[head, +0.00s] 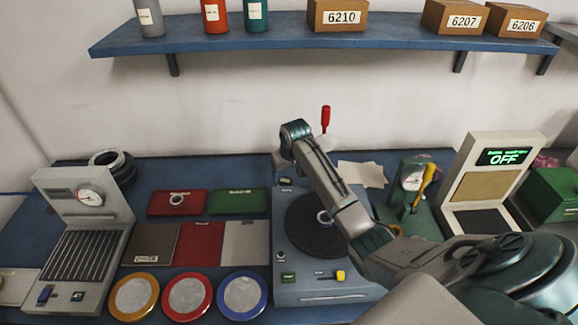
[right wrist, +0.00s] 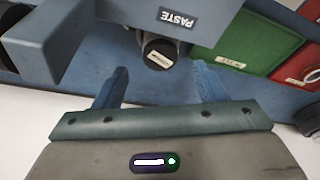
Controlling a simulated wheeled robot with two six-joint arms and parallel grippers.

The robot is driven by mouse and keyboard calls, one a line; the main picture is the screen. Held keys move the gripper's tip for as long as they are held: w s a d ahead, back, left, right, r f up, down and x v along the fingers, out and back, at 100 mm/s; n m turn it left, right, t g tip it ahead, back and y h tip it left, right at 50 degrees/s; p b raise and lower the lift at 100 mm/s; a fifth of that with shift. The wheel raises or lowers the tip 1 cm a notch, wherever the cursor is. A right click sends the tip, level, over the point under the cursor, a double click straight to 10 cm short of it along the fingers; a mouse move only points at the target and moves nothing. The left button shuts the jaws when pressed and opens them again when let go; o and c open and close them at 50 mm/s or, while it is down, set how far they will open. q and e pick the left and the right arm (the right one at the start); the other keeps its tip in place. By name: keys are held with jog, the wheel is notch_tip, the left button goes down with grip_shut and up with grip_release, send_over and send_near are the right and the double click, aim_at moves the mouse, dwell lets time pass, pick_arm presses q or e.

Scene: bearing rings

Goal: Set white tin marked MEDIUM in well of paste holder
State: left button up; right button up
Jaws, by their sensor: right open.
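My right gripper (head: 297,132) reaches over the back of the bench, its fingertips hidden in the head view. In the right wrist view the right gripper (right wrist: 158,85) is open and empty, its two blue fingers apart. A small round tin with a dark top and a pale label (right wrist: 158,57) lies just beyond the fingertips, between them; its label is too small to read. My left gripper is not in view.
A turntable unit (head: 290,295) stands in front of the holder, under my right arm. A red-handled tool (head: 326,118) stands behind. A blue shelf (head: 270,38) hangs above.

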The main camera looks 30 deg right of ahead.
jog(key=shift+b+v, duration=0.4)
jog(key=shift+v, duration=2.3)
